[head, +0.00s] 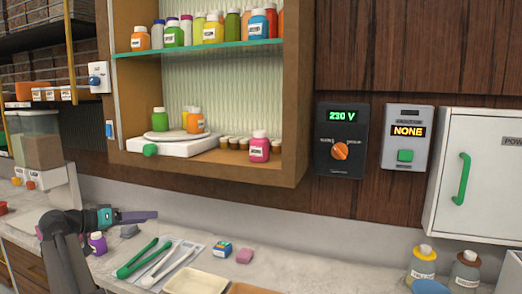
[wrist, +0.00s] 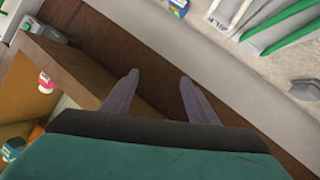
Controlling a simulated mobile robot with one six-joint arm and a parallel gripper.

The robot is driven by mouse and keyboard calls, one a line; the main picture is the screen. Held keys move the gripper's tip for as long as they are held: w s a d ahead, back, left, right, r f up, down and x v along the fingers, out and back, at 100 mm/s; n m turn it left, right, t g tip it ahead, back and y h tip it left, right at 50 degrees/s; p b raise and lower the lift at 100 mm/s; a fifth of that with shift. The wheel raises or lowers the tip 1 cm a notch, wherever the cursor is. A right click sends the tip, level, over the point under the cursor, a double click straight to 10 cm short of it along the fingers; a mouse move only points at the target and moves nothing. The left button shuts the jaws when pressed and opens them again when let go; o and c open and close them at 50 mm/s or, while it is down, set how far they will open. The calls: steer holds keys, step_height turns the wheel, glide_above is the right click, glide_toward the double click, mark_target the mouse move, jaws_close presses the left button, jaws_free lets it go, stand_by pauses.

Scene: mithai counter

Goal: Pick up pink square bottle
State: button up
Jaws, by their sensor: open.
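The pink square bottle (head: 259,148) stands upright at the right end of the cabinet's lower shelf, near its front edge, with a pale label on its front. A pink item with a white part, likely the same bottle, shows at the left edge of the wrist view (wrist: 45,82). My gripper (head: 152,216) is over the counter at lower left, below the cabinet and well apart from the bottle. In the wrist view its two fingers (wrist: 157,80) are spread with nothing between them.
The open wooden cabinet (head: 293,110) has a side wall just right of the bottle. Small brown cups (head: 233,143) and a white scale (head: 175,147) stand left of it. A glass shelf (head: 200,48) with several bottles is above. Tongs (head: 145,257) lie on the counter.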

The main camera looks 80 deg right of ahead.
steer(key=s+d+r+m+g+y, duration=0.1)
steer(key=s+r+m+g, duration=0.25)
steer(key=s+r, duration=0.55)
steer(key=s+d+r+m+g, duration=0.15)
steer(key=s+r+m, duration=0.3)
steer(key=r, duration=0.85)
steer(key=m+g+y, duration=0.2)
steer(key=m+y, duration=0.1)
glide_toward(254, 135)
steer(key=shift+w+a, duration=0.1)
steer(key=shift+w, duration=0.55)
steer(key=shift+w, duration=0.1)
steer(key=shift+p+x, duration=0.95)
steer(key=shift+x, duration=3.25)
steer(key=shift+r, duration=0.1)
steer(key=shift+s+p, duration=0.3)
steer(key=shift+s, duration=0.1)
steer(key=shift+p+x, duration=0.9)
steer(key=shift+x, duration=1.4)
